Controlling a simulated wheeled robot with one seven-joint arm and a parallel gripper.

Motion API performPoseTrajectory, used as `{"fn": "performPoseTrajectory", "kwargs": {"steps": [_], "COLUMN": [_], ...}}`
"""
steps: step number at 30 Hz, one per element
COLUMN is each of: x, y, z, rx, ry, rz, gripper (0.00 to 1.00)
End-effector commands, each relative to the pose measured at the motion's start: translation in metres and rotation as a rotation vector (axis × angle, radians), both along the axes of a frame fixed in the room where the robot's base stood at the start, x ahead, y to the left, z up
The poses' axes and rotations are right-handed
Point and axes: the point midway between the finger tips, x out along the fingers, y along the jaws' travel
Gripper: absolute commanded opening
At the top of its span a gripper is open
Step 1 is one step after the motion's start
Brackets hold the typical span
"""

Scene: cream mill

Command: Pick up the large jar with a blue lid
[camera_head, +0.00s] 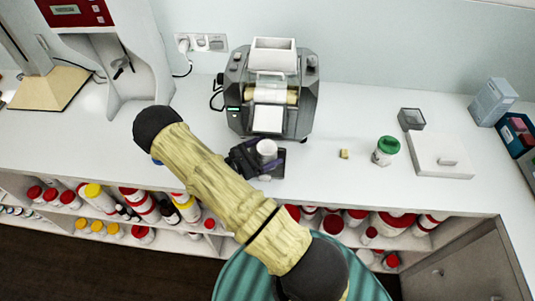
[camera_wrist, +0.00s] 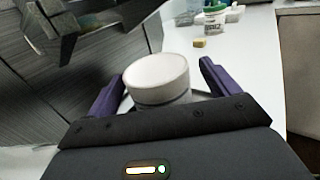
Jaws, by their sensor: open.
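My gripper (camera_head: 258,157) is open over the counter in front of the grey machine. A white round-topped container (camera_head: 267,147) stands between its fingers. In the wrist view the purple fingers of my gripper (camera_wrist: 163,78) are spread on either side of this white container (camera_wrist: 158,78), with a gap visible at the right. Its lower part is hidden by my gripper. A small patch of blue (camera_head: 156,161) shows at the counter's front edge beside my arm; my arm hides most of it, so I cannot tell whether it is a blue lid.
The grey machine (camera_head: 270,92) stands close behind my gripper. To the right are a small yellowish block (camera_head: 344,154), a green-lidded jar (camera_head: 386,151), a white scale-like slab (camera_head: 440,156) and a grey box (camera_head: 411,119). Shelves below hold several red- and yellow-lidded jars.

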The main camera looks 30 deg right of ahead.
Motion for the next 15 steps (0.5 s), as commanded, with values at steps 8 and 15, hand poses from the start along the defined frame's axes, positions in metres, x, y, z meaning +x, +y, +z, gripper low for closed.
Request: {"fn": "performPoseTrajectory", "kwargs": {"steps": [8,15], "x": [0.001,0.001], "y": [-0.021,-0.021], "z": [0.001,0.0], "rx": [0.0,0.0], "ry": [-0.001,-0.001], "rz": [0.002,0.002], "gripper": [0.87,0.87]}}
